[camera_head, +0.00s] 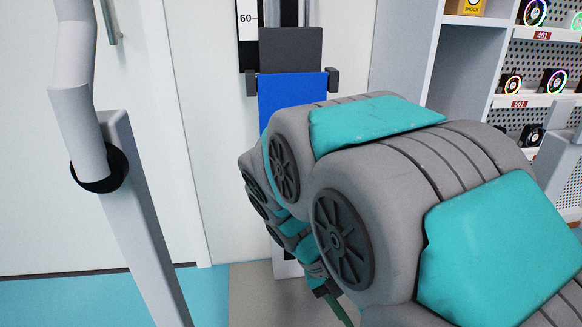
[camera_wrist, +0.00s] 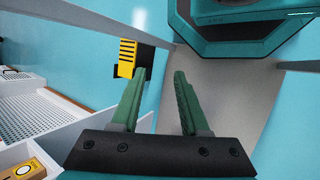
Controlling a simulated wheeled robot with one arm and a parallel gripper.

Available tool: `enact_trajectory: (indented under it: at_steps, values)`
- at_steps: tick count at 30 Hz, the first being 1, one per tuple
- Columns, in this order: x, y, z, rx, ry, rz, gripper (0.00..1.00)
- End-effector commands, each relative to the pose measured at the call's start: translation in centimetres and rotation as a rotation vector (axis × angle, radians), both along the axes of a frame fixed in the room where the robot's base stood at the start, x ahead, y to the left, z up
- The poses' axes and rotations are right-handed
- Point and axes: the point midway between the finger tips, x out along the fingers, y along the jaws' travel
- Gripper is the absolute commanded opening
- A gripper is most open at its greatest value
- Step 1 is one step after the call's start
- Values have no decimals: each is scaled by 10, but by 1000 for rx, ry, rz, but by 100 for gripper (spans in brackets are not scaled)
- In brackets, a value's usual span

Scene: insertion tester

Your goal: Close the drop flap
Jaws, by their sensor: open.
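The tester column (camera_head: 290,14) stands upright in front of the white wall in the head view, with a scale marked 60 beside it. A dark grey block (camera_head: 291,50) sits on it, above a bright blue panel (camera_head: 288,92). I cannot tell whether this panel is the drop flap; my arm covers the column's lower part. My gripper shows in the wrist view (camera_wrist: 157,73), its two green fingers apart with nothing between them. In the head view only a small green part of it shows low down, below the blue panel.
A perforated shelf unit (camera_head: 519,103) with several lit fans stands at the right. A grey post (camera_head: 137,210) with a pale tube stands at the left. In the wrist view a yellow-and-black striped piece (camera_wrist: 127,57) lies beyond the left finger, and white perforated shelving (camera_wrist: 45,115) is at the left.

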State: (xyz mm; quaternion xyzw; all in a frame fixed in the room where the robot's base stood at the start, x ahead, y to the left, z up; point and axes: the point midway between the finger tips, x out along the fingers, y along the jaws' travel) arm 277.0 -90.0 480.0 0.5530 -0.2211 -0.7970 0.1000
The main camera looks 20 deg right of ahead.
Motion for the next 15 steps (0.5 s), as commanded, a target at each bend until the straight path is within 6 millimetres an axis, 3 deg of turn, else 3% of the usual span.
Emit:
enact_trajectory:
  at_steps: [6,15]
  values:
    - [53,-29,24,-239,29,-20,45]
    - [136,-53,47,-577,-13,-16,45]
